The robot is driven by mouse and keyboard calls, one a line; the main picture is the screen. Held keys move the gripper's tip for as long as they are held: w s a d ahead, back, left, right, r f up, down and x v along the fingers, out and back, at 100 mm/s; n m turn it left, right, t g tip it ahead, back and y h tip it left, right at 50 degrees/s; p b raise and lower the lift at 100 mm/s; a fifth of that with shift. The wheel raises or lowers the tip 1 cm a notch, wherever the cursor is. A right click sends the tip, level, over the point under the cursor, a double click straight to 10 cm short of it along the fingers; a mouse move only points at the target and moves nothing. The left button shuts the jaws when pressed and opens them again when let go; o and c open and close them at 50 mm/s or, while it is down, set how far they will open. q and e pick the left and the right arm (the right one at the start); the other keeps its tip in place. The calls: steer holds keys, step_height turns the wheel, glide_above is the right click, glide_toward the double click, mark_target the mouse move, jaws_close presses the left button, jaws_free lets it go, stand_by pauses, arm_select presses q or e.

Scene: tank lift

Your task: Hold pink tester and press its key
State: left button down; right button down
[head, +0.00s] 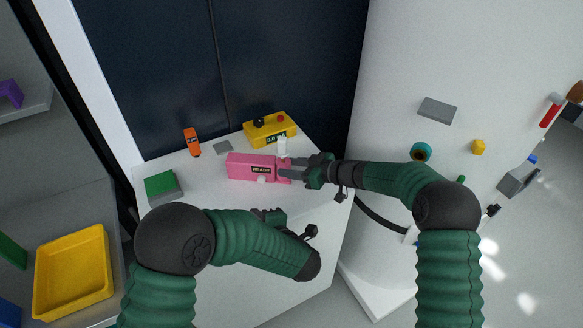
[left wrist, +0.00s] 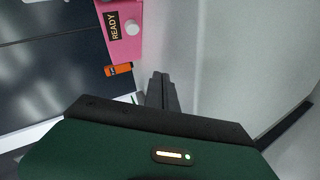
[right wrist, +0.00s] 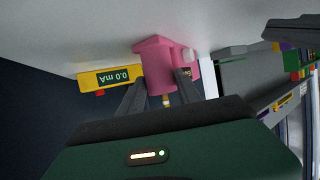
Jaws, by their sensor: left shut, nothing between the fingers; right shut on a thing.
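The pink tester (head: 250,165) has a dark READY label and a pale round key (head: 262,180) on its front face. My right gripper (head: 284,168) is shut on the tester's right end in the head view. The right wrist view shows the tester (right wrist: 158,60) between the fingers. My left gripper (head: 268,214) is shut and empty, below and in front of the tester, apart from it. In the left wrist view the shut fingers (left wrist: 161,88) are below the tester (left wrist: 123,40); the key (left wrist: 132,28) is in plain sight there.
A yellow meter (head: 262,136) reading 0.0 mA stands behind the tester. A yellow tray (head: 72,268) sits at lower left.

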mark_target(262, 199)
arm_select(q)
steer(key=shift+w+a+n, duration=0.15)
steer(key=shift+a+n, duration=0.05)
steer(key=shift+n, duration=0.2)
steer(key=w, duration=0.2)
steer(key=w+d, duration=0.1)
steer(key=w, duration=0.2)
steer(key=w+d, duration=0.1)
steer(key=w, duration=0.2)
steer(key=shift+w, duration=0.15)
steer(key=shift+w, duration=0.1)
stand_by(1.3)
steer(key=shift+w, duration=0.25)
steer(key=shift+w+d, duration=0.1)
steer(key=shift+w, duration=0.35)
stand_by(0.5)
steer(key=shift+s+a, duration=0.2)
steer(key=shift+s, duration=0.7)
